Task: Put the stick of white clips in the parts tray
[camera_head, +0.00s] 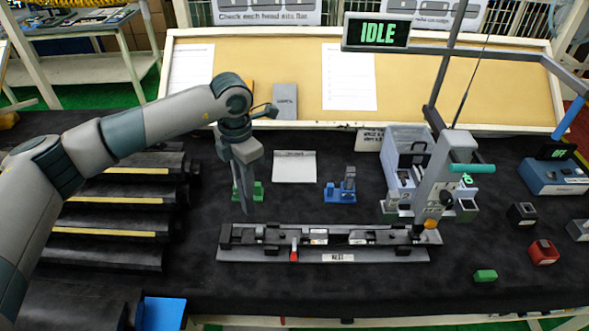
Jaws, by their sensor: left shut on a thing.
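My left gripper (244,190) points down at the left of the middle of the bench and is shut on a narrow stick, which I take to be the stick of clips. The fingers hide most of it, and its white clips cannot be made out. A green holder (258,191) is right at the fingertips; I cannot tell whether the stick touches it. A flat white tray (294,173) with a label along its back edge lies just right of the gripper, with nothing visible on it; it looks like the parts tray. My right gripper is out of view.
A long grey fixture (335,257) lies in front, with a lever press (437,178) at its right. A blue holder (341,195) and a grey bin (405,140) stand behind. Dark ribbed racks (110,222) fill the left. Small blocks, one red (543,252), lie at right.

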